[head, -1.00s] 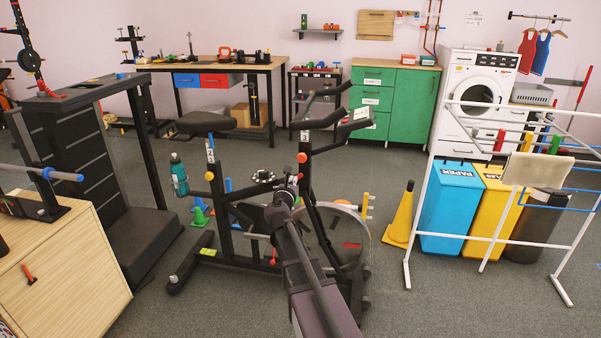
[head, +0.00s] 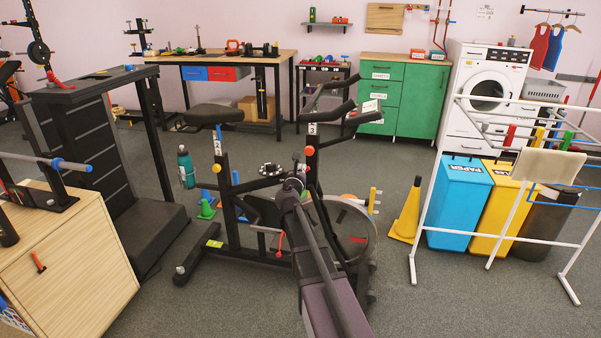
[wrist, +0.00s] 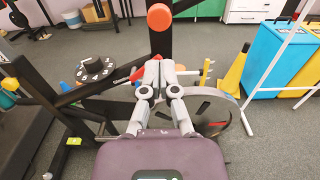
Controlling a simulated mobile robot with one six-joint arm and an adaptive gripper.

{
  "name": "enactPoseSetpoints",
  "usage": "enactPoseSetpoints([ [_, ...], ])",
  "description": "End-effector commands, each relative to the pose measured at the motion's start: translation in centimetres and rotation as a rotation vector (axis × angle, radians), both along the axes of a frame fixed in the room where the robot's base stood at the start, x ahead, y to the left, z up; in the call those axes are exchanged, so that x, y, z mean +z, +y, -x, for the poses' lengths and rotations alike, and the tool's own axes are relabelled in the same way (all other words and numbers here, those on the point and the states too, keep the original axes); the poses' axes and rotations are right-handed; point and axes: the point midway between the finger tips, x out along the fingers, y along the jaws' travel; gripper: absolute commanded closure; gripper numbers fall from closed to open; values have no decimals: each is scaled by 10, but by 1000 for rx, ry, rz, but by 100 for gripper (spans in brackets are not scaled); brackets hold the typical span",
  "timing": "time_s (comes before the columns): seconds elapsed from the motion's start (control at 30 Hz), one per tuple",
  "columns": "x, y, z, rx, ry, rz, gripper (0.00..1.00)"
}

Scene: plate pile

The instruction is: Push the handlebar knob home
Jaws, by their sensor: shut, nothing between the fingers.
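The handlebar knob is a round orange-red knob (head: 309,150) on the dark front post of the exercise bike (head: 313,190), below the handlebars. It also shows in the wrist view as an orange disc (wrist: 159,17) at the top centre, facing me. How far it stands out from the post is hard to tell. My gripper (wrist: 158,62) is shut and empty, with its grey fingers just below the knob in the picture. In the head view my gripper (head: 297,170) is at the front post, a little below and left of the knob. I see no clear contact.
The bike's saddle (head: 213,114) and a dial (head: 271,169) are left of the post. The flywheel (head: 352,240) is below right. A yellow cone (head: 407,212) and a white drying rack (head: 413,262) stand to the right.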

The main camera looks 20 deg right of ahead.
Motion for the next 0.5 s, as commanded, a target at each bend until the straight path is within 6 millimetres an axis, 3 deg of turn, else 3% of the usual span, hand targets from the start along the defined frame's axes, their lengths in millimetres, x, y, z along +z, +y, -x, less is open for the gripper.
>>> enactPoseSetpoints([
  [0.5,0,-45,-68,0,0,0,100],
])
